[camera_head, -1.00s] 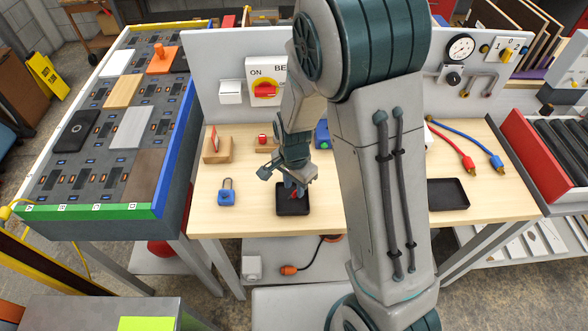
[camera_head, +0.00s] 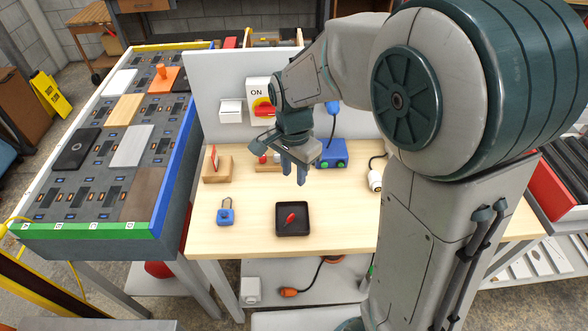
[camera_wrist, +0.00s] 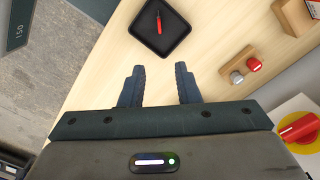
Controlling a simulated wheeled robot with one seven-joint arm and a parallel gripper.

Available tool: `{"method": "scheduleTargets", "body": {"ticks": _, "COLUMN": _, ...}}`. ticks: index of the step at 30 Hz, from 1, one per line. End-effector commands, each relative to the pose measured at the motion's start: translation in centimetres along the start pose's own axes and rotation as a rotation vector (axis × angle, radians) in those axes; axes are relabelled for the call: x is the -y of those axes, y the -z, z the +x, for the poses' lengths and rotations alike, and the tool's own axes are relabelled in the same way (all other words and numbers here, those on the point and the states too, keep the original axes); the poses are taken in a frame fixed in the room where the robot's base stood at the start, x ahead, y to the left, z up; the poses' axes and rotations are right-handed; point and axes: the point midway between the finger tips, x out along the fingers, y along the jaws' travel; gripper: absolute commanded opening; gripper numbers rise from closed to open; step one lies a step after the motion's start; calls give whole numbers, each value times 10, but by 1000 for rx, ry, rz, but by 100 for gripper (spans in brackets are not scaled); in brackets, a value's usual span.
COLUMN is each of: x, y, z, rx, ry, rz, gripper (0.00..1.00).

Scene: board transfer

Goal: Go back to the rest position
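My gripper (camera_head: 294,177) hangs above the wooden workbench (camera_head: 250,240), higher than the black tray and a little behind it. In the wrist view my gripper (camera_wrist: 160,85) has its two fingers apart with nothing between them. The black tray (camera_head: 280,231) lies on the bench, and a small red object (camera_head: 291,217) lies inside it. The tray (camera_wrist: 180,42) and the red object (camera_wrist: 159,22) also show beyond the fingers in the wrist view. My arm covers much of the right part of the bench in the head view.
A blue padlock (camera_head: 226,212) lies left of the tray. Behind it are a wooden block with a red part (camera_head: 216,165), a blue box (camera_head: 333,153) and a panel with a red-yellow switch (camera_head: 263,107). A slotted board (camera_head: 95,165) with coloured plates stands at the left.

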Motion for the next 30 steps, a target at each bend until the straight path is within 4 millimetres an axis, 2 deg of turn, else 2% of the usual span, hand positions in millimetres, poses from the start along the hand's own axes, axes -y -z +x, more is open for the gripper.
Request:
{"method": "scheduleTargets", "body": {"ticks": 14, "x": 0, "y": 0, "z": 0, "rx": 0, "ry": 1, "rz": -1, "gripper": 29}}
{"method": "scheduleTargets", "body": {"ticks": 17, "x": -5, "y": 2, "z": -5, "rx": -2, "ry": 12, "rz": -19, "gripper": 29}}
{"method": "scheduleTargets", "body": {"ticks": 20, "x": -20, "y": 5, "z": -16, "rx": -8, "ry": 39, "rz": -78, "gripper": 29}}
{"method": "scheduleTargets", "body": {"ticks": 23, "x": -43, "y": 8, "z": -34, "rx": -29, "ry": 80, "rz": -181, "gripper": 29}}
{"method": "scheduleTargets", "body": {"ticks": 30, "x": -108, "y": 6, "z": -65, "rx": -133, "ry": 151, "rz": -476, "gripper": 29}}
